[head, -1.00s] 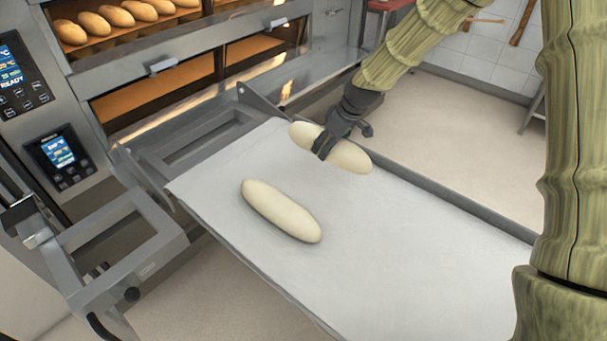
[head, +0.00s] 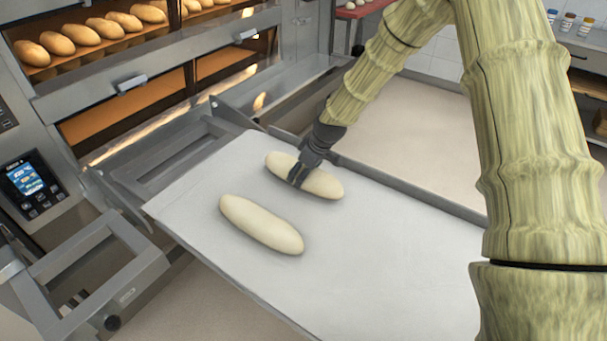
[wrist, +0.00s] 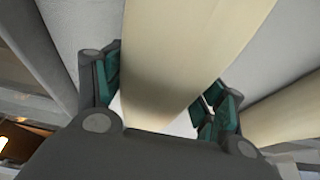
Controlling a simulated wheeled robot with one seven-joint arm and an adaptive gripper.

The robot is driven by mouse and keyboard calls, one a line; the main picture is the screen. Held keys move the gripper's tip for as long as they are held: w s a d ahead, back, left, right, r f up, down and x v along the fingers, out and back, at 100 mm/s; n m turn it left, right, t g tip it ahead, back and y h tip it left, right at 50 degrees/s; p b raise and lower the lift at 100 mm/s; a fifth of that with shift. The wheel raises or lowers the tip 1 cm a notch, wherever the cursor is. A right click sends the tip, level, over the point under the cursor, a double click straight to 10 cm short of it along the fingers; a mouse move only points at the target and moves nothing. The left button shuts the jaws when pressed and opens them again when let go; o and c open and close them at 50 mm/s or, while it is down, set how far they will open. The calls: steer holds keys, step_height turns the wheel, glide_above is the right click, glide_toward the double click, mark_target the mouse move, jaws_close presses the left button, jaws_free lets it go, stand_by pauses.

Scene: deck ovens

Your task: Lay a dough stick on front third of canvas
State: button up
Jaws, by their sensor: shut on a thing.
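A pale dough stick (head: 323,184) is held in my gripper (head: 298,178), near its middle, at the far side of the canvas. It lies low over the light grey canvas (head: 370,260); I cannot tell whether it touches. In the wrist view the held dough stick (wrist: 180,50) runs between the two fingers of my gripper (wrist: 160,95), with the teal pads at its sides. A second dough stick (head: 262,224) lies on the canvas, nearer the camera and roughly parallel to the held one, with a gap between them. Its edge also shows in the wrist view (wrist: 292,112).
The canvas lies on a loader with a raised metal side rail (head: 410,195) along the far side. The deck oven (head: 150,95) stands behind, with baked loaves (head: 105,27) on its upper deck. Bare canvas extends to the lower right.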

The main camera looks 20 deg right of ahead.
steer(key=shift+f, duration=0.4)
steer(key=shift+f, duration=0.15)
steer(key=o, duration=1.4)
steer(key=shift+c, duration=0.2)
steer(key=shift+v, duration=6.1)
steer(key=shift+s, duration=0.1)
